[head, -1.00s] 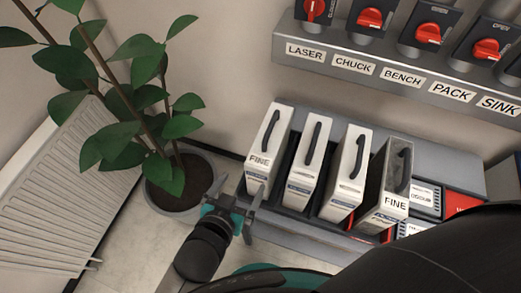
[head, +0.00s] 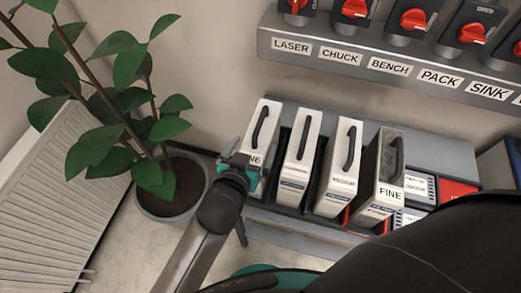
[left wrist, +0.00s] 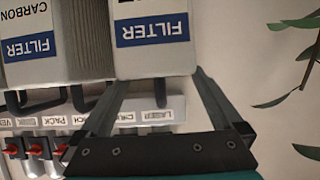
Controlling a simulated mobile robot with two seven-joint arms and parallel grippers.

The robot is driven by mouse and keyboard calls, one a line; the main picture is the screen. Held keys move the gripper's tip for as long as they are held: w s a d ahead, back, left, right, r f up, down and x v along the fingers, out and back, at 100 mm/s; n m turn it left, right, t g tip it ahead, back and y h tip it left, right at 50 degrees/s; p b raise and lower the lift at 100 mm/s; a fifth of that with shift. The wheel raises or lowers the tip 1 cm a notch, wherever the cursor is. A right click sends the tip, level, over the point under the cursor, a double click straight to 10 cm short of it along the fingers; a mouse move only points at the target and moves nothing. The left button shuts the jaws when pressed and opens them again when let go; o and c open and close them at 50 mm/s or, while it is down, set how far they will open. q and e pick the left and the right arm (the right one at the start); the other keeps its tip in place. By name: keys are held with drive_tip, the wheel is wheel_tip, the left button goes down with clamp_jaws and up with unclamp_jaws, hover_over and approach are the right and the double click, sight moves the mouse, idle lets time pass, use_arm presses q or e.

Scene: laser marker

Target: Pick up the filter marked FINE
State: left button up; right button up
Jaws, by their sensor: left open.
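Several upright filters with black handles stand side by side in a grey rack (head: 437,148). The leftmost, a white filter (head: 265,120), has a label partly covered by my left gripper (head: 240,172). The rightmost, a greyer filter (head: 391,165), has a readable FINE label. Two white filters (head: 304,146) (head: 340,160) stand between them with no readable large label. My left gripper is open at the near face of the leftmost filter. In the left wrist view, a filter face with a blue FILTER label (left wrist: 152,30) lies just ahead of the open fingers (left wrist: 160,80); contact is unclear. My right gripper is out of view.
A potted plant (head: 172,188) stands close left of the rack, beside a white radiator (head: 50,185). A switch panel (head: 365,62) with red knobs is on the wall above. My black arm covers the lower right.

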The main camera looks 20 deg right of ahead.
sight(259, 138)
use_arm(q)
drive_tip(key=b+x, duration=0.1)
drive_tip(key=x, duration=0.4)
drive_tip(key=shift+w+d+r, duration=0.1)
drive_tip(key=shift+d, duration=0.05)
clamp_jaws()
drive_tip(key=shift+r, duration=0.1)
idle(0.8)
